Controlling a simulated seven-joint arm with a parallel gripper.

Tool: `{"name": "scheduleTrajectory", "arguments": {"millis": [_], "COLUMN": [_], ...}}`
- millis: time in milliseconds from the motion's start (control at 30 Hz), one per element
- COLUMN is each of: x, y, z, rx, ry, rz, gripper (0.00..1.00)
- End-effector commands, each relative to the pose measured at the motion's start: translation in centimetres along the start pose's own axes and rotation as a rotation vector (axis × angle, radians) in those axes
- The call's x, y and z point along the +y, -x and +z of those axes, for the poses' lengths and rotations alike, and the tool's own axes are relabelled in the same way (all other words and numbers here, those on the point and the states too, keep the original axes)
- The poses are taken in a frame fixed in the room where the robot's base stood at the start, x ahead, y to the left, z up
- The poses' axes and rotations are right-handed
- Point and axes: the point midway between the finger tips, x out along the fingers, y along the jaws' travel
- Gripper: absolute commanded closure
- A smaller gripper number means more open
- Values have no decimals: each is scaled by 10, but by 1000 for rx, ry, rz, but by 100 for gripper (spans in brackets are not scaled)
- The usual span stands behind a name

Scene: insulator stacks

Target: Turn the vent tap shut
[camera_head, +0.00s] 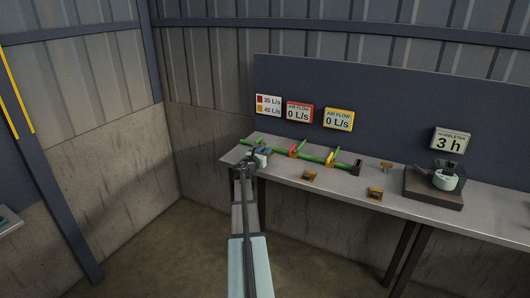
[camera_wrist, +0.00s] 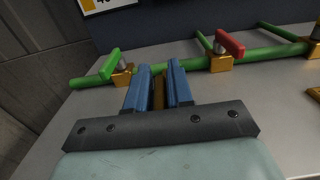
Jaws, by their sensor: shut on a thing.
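A green pipe (camera_head: 312,158) runs along the bench with several taps on brass-coloured bodies. The green-handled tap (camera_wrist: 110,63) is at the pipe's left end; its handle lies at an angle to the pipe. A red-handled tap (camera_wrist: 230,44) is to its right, and a yellow-handled tap (camera_head: 330,157) is farther right. No label names the vent tap. My gripper (camera_head: 262,155) is over the bench's left end. In the wrist view its blue fingers (camera_wrist: 158,72) are shut on an orange-brown piece (camera_wrist: 158,92), just in front of the pipe, apart from the green handle.
Orange-brown blocks (camera_head: 310,175) (camera_head: 375,193) and a small brown piece (camera_head: 386,165) are on the bench (camera_head: 340,188). A dark base with a pale pot (camera_head: 446,180) stands at the right. Signs above include two reading "0 L/s" (camera_head: 299,112) (camera_head: 339,119) and one reading "3 h" (camera_head: 450,142).

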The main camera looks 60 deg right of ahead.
Motion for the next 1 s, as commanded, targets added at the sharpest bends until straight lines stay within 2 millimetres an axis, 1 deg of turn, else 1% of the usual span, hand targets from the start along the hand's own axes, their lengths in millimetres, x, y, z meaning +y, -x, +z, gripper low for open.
{"name": "scheduleTrajectory", "arguments": {"millis": [33,100,367,533,767,1000], "x": [0,0,0,0,-1,-4], "y": [0,0,0,-1,-2,-1], "z": [0,0,0,-1,-1,-1], "rx": [0,0,1,1,1,2], "ry": [0,0,-1,-1,-1,-1], "rz": [0,0,-11,-62,-218,-442], "gripper": [95,100,100,100,100,100]}}
